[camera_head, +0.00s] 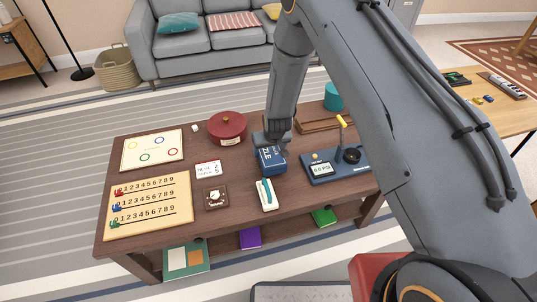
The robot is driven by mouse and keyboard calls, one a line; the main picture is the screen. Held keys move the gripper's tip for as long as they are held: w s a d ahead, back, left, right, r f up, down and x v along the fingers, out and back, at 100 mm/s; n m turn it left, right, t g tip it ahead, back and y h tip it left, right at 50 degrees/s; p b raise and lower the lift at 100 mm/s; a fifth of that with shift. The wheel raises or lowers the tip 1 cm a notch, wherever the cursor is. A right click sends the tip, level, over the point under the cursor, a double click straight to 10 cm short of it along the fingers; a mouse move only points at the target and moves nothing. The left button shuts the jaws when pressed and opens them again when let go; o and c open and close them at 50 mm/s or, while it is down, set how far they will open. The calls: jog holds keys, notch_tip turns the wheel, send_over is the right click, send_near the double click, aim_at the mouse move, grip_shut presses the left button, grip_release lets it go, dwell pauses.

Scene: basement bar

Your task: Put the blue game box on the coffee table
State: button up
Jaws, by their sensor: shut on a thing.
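The blue game box (272,162) with pale lettering is upright at the middle of the dark brown coffee table (238,176). My gripper (271,147) reaches down from above and is shut on the top of the box. The fingertips are small and partly hidden by the wrist and the box. The box's lower edge is at the tabletop or very close above it; I cannot tell whether it touches.
Close by are a white device with a teal strip (266,195), a blue scale-like unit (335,167), a card (208,168) and a red round tin (227,128). A number board (150,207) lies at left.

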jog(key=shift+f, duration=1.15)
jog(key=shift+f, duration=0.1)
jog(key=o, duration=1.4)
jog(key=v, duration=1.2)
jog(key=shift+d, duration=0.1)
